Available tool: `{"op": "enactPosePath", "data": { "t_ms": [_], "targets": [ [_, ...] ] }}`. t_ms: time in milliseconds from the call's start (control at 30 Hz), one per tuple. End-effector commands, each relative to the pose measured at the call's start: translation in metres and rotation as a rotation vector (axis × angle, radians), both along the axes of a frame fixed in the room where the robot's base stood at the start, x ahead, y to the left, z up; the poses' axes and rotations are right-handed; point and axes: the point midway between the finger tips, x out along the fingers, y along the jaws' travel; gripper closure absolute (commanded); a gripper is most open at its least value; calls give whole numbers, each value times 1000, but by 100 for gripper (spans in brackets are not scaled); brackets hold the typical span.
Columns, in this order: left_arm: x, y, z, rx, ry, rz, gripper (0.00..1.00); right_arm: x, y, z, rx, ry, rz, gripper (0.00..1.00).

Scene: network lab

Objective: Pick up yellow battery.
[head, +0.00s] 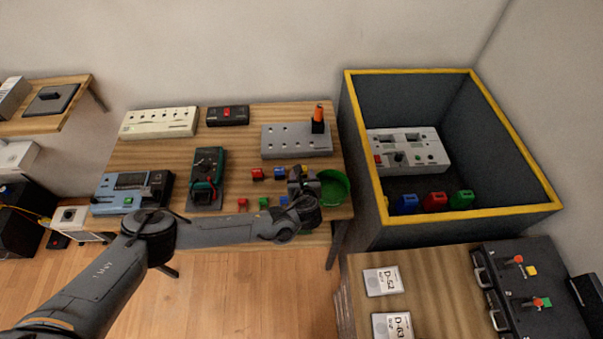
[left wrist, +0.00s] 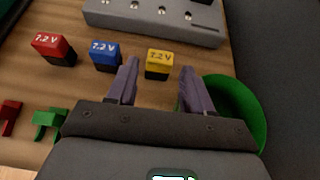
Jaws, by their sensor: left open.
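The yellow battery (left wrist: 158,63) has a black base and a "7.2 V" label. It stands on the wooden table in the left wrist view, just beyond and between the open fingers of my left gripper (left wrist: 157,85). Nothing is held between the fingers. In the head view the yellow battery's top (head: 303,170) shows only partly above my left gripper (head: 303,184), which hides much of it. My right gripper is in neither view.
A blue battery (left wrist: 106,56) and a red battery (left wrist: 53,48) stand left of the yellow one. A green bowl (left wrist: 246,104) is close on the right. A grey panel (left wrist: 150,22) lies behind. A yellow-rimmed bin (head: 460,215) stands right of the table.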

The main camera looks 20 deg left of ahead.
Motion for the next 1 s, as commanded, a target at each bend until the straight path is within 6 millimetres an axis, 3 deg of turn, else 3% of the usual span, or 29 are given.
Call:
{"op": "enactPosePath", "data": {
  "t_ms": [233,567,867,1000],
  "targets": [
    [24,10,-16,1,1,0,49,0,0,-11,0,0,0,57],
    [28,12,-17,0,1,0,49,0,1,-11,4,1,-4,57],
    [28,12,-17,0,1,0,95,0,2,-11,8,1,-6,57],
    [28,12,-16,0,0,0,95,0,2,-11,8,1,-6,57]
  ]
}}
